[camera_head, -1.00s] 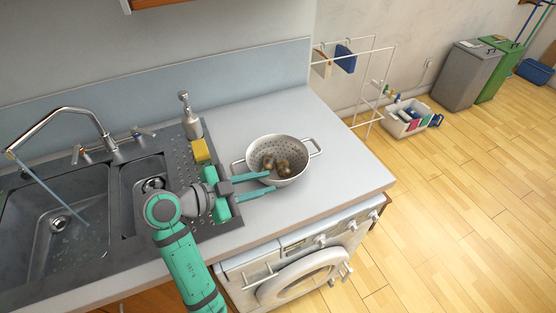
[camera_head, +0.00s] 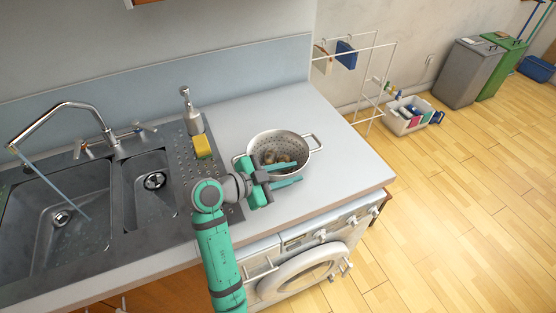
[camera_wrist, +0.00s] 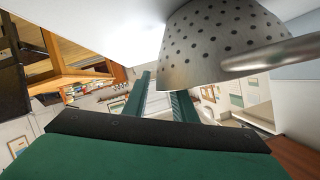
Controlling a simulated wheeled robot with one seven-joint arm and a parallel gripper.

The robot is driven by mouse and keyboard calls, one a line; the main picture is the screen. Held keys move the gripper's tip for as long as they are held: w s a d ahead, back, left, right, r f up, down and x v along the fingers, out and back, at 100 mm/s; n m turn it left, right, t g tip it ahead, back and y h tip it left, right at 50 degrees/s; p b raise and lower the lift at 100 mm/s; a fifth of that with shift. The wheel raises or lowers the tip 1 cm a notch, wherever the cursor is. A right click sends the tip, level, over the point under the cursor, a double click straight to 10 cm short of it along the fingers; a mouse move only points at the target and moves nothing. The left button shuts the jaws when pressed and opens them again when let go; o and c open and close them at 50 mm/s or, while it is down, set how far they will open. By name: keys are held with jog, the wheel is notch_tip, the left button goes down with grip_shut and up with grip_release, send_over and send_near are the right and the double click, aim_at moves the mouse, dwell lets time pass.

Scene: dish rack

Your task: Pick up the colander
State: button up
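The colander (camera_head: 290,143) is a grey metal bowl with holes and two loop handles, upright on the counter right of the sink. Several small brown items (camera_head: 279,158) lie inside it. My gripper (camera_head: 292,172) is at the colander's near side, its two fingers apart and pointing right. The upper finger overlaps the colander's near wall in the head view; I cannot tell if it touches. In the wrist view, a gap shows between the fingers of my gripper (camera_wrist: 163,88). The colander's perforated wall (camera_wrist: 215,45) and one handle (camera_wrist: 270,55) are at upper right.
A yellow sponge (camera_head: 202,146) and a soap dispenser (camera_head: 192,118) stand on the drainboard to the left. The sink and faucet (camera_head: 70,106) are farther left. The counter (camera_head: 345,160) is clear right of the colander. A washing machine (camera_head: 305,265) is below the front edge.

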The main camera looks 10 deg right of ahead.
grip_shut()
jog(key=shift+r, duration=0.1)
